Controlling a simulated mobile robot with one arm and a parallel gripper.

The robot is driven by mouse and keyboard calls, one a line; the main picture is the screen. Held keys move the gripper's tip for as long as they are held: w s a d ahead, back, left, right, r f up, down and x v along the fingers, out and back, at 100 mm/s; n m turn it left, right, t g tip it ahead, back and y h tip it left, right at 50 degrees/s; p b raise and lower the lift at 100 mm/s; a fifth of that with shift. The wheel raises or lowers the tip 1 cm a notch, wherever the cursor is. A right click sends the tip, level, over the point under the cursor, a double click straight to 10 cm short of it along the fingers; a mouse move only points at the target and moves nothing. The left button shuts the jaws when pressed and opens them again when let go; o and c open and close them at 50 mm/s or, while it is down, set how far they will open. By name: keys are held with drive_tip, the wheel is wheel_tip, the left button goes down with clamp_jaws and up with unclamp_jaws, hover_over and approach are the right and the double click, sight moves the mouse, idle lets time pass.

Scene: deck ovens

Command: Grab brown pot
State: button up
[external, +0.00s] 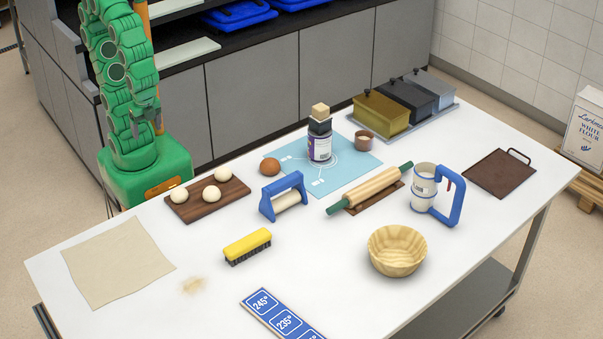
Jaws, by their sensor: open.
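A small brown pot (365,143) with pale contents stands upright on the right part of the light blue mat (350,178), toward the back of the white table. My gripper (147,127) is at the left, close in front of my green arm and well apart from the pot. It is open and appears empty, with its grey fingers small in the picture. No gripper part touches the pot.
A dark-lidded jar (320,143) stands left of the pot. Lidded tins (381,112) stand behind it. A rolling pin (370,190) lies in front. A board with dough balls (190,206) lies nearest my arm.

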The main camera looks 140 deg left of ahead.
drive_tip(key=o, duration=0.4)
drive_tip(key=shift+o, duration=0.2)
drive_tip(key=shift+r, duration=0.1)
